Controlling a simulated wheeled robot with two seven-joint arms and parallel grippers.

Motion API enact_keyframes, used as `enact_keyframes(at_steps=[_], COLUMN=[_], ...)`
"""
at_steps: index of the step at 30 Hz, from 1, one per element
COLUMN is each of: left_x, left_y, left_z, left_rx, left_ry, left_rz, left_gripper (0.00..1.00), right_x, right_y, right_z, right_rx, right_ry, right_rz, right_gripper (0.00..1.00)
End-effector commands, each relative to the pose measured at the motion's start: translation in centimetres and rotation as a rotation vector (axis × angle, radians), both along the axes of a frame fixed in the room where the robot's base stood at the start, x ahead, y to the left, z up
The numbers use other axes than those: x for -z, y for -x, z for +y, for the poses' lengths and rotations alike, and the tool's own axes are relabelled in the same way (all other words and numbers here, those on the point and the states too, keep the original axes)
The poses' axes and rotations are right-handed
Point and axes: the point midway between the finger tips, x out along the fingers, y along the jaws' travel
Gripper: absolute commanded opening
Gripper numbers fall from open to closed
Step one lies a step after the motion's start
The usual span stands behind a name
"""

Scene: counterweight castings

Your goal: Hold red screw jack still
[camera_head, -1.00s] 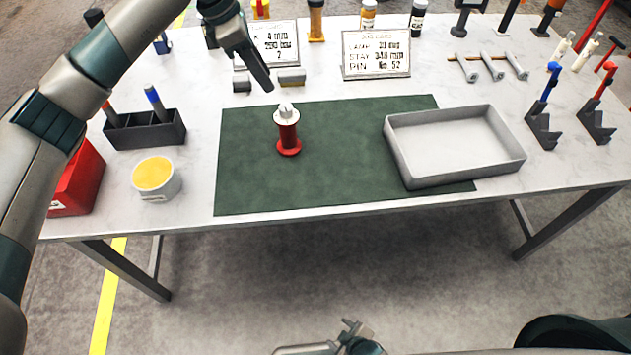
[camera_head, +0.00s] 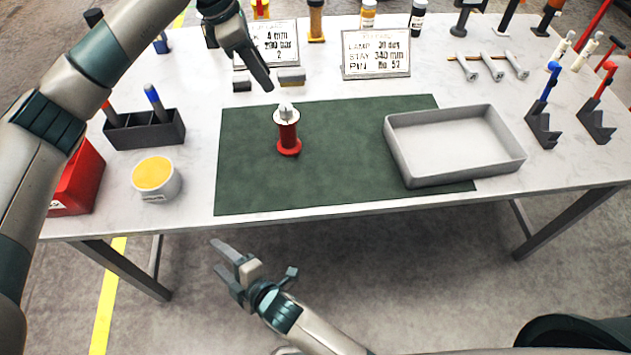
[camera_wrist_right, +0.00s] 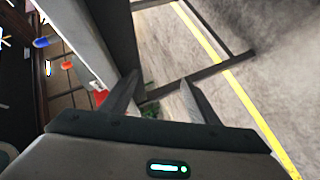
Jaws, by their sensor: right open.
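The red screw jack (camera_head: 288,131) stands upright on the green mat (camera_head: 330,180), with a pale metal top. My left gripper (camera_head: 268,86) hangs above and behind it, apart from it; its fingers show edge-on, so I cannot tell whether they are open. My right gripper (camera_head: 218,256) is open and empty, low in front of the table's front edge, to the left of and nearer than the jack. Its spread fingers also show in the right wrist view (camera_wrist_right: 158,95), with floor and table frame beyond them.
A grey tray (camera_head: 455,180) lies over the mat's right side. A yellow-filled tub (camera_head: 157,196), a dark holder (camera_head: 147,136) and a red bin (camera_head: 80,185) stand at the left. Sign cards (camera_head: 376,55) stand behind. The table's front edge (camera_head: 330,218) lies between my right gripper and the jack.

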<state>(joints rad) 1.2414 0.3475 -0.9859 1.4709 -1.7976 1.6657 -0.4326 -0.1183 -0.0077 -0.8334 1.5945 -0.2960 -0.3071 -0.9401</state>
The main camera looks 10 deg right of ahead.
Motion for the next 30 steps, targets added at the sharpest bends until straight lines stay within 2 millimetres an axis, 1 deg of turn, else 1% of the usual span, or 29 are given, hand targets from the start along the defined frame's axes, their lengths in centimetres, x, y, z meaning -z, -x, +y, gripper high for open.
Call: enact_keyframes(at_steps=[1,5,6,8,9,12,15,21,22,24,26,29,30], left_x=[0.0,0.0,0.0,0.0,0.0,0.0,0.0,0.0,0.0,0.0,0.0,0.0,0.0], left_y=[0.0,0.0,0.0,0.0,0.0,0.0,0.0,0.0,0.0,0.0,0.0,0.0,0.0], left_z=[0.0,0.0,0.0,0.0,0.0,0.0,0.0,0.0,0.0,0.0,0.0,0.0,0.0], left_rx=[0.0,0.0,0.0,0.0,0.0,0.0,0.0,0.0,0.0,0.0,0.0,0.0,0.0], left_ry=[0.0,0.0,0.0,0.0,0.0,0.0,0.0,0.0,0.0,0.0,0.0,0.0,0.0], left_rz=[0.0,0.0,0.0,0.0,0.0,0.0,0.0,0.0,0.0,0.0,0.0,0.0,0.0], left_gripper=[0.31,0.31,0.31,0.31,0.31,0.31,0.31,0.31,0.31,0.31,0.31,0.31,0.31], right_x=[-2.3,-7.9,-9.7,-12.3,-13.9,-17.6,-20.8,-26.3,-26.4,-24.8,-24.0,-22.6,-21.9], right_y=[0.0,0.2,0.3,0.5,0.8,1.4,2.0,3.3,3.2,1.6,0.5,-1.3,-2.0], right_z=[1.0,2.3,2.6,3.0,3.3,3.6,3.7,3.6,3.2,1.5,0.1,-2.6,-3.8], right_rx=[-0.028,-0.108,-0.128,-0.152,-0.165,-0.186,-0.194,-0.191,-0.186,-0.166,-0.148,-0.121,-0.11], right_ry=[0.007,0.129,0.165,0.219,0.252,0.334,0.404,0.53,0.554,0.621,0.675,0.775,0.819], right_rz=[-0.063,-0.304,-0.378,-0.486,-0.554,-0.711,-0.843,-1.064,-1.084,-1.085,-1.094,-1.11,-1.117], right_gripper=[0.55,0.55,0.55,0.55,0.55,0.55,0.55,0.55,0.55,0.55,0.55,0.55,0.55])
